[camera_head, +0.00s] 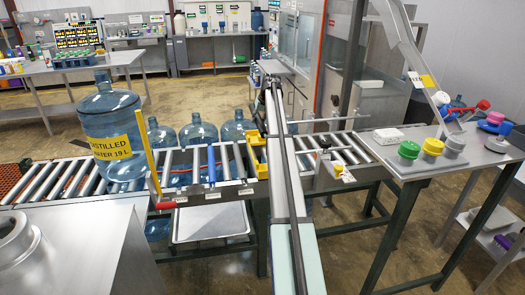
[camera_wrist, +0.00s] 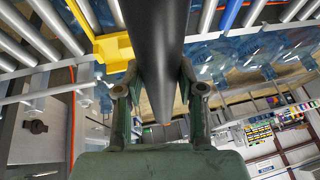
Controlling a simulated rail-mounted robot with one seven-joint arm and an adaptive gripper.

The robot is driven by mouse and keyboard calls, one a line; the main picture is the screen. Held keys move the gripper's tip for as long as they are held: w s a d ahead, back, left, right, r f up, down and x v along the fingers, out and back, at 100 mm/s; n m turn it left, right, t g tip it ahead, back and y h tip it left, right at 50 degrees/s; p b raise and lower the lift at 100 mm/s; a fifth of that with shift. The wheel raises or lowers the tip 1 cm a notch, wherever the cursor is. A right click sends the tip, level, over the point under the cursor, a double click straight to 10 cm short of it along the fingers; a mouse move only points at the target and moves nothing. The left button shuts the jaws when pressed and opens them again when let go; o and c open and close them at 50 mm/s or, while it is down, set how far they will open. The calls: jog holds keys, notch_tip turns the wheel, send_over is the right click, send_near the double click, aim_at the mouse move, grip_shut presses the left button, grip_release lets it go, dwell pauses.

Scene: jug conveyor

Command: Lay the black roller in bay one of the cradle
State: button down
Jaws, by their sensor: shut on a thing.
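The black roller (camera_wrist: 155,40) runs from the top edge to the middle of the wrist view. My gripper (camera_wrist: 158,88) is shut on it, with a dark green finger on each side. In the wrist view the roller passes beside a yellow bracket (camera_wrist: 114,50) of the conveyor; whether they touch I cannot tell. I cannot make out my gripper or the held roller surely in the head view. I cannot pick out the cradle or its bay one with certainty in either view.
The roller conveyor (camera_head: 60,185) carries a large blue water jug (camera_head: 111,125) at the left and has a blue roller (camera_head: 211,165). More jugs (camera_head: 198,138) stand behind. A side table (camera_head: 440,168) at right holds coloured caps (camera_head: 433,147). A tray (camera_head: 212,222) sits below.

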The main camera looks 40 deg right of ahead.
notch_tip(320, 180, down, 17)
jog(key=p, duration=0.3)
jog(key=shift+p, duration=0.35)
jog(key=shift+d, duration=0.1)
jog(key=shift+f, duration=0.2)
jog(key=c, duration=0.7)
grip_release()
jog(key=shift+r, duration=0.1)
jog(key=b+v, duration=0.2)
jog(key=v, duration=1)
jog(key=shift+b, duration=0.4)
